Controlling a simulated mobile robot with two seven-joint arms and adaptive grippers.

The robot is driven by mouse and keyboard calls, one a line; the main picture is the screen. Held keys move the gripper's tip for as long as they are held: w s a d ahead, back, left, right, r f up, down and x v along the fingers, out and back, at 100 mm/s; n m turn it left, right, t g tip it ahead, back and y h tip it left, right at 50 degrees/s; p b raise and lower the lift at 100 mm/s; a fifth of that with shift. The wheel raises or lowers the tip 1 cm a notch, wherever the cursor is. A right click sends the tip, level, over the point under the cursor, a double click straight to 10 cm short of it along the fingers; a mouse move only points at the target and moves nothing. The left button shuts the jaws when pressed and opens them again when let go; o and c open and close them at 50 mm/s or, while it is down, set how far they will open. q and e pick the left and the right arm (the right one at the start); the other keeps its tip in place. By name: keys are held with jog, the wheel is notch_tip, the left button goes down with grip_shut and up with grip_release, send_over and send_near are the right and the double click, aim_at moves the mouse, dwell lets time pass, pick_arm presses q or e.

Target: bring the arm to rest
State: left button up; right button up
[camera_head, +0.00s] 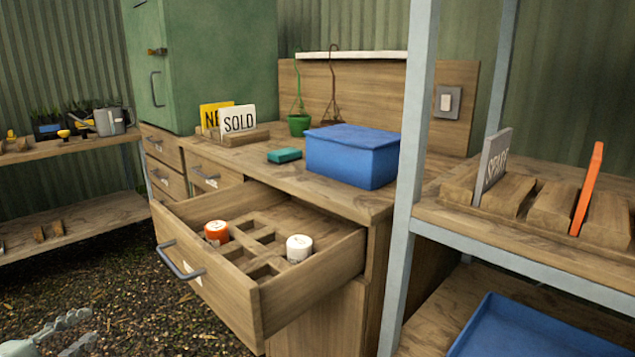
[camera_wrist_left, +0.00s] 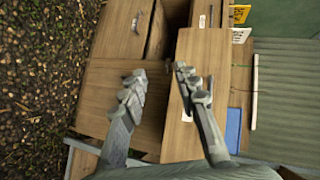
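My left gripper (camera_head: 80,331) shows at the lower left corner of the head view, over the dark gravelly floor and well apart from the bench. In the left wrist view its two fingers (camera_wrist_left: 162,85) are spread with nothing between them, so it is open and empty. Part of its arm is cut off by the head view's edge. My right gripper is in neither view. The open wooden drawer (camera_head: 233,284) holds an orange tube or jar with a white top (camera_head: 216,233) and a white one (camera_head: 299,248) among its compartments.
A blue lidded box (camera_head: 352,156), a teal block (camera_head: 284,155) and a SOLD sign (camera_head: 238,120) stand on the bench. A metal rack post (camera_head: 408,200) rises at right, with a blue tray (camera_head: 515,325) below. The floor (camera_head: 120,285) left of the drawer is clear.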

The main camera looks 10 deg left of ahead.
pick_arm(q)
jog(key=s+f+n+g+y, duration=0.2)
jog(key=s+f+n+g, duration=0.15)
jog(key=f, duration=0.55)
jog(key=s+f+n+g+y, duration=0.1)
jog(key=s+f+n+g, duration=0.1)
jog(key=s+f+n, duration=0.5)
jog(key=s+d+f+n+g+h, duration=0.1)
jog(key=s+d+f+g, duration=0.1)
jog(key=d+f, duration=0.6)
jog(key=s+d+f+n+g+h, duration=0.2)
jog(key=d+f, duration=0.6)
jog(key=d, duration=0.4)
jog(key=shift+s+d+g, duration=0.35)
jog(key=shift+s+g, duration=0.1)
jog(key=shift+g, duration=0.5)
jog(key=shift+f, duration=0.1)
jog(key=shift+a, duration=0.15)
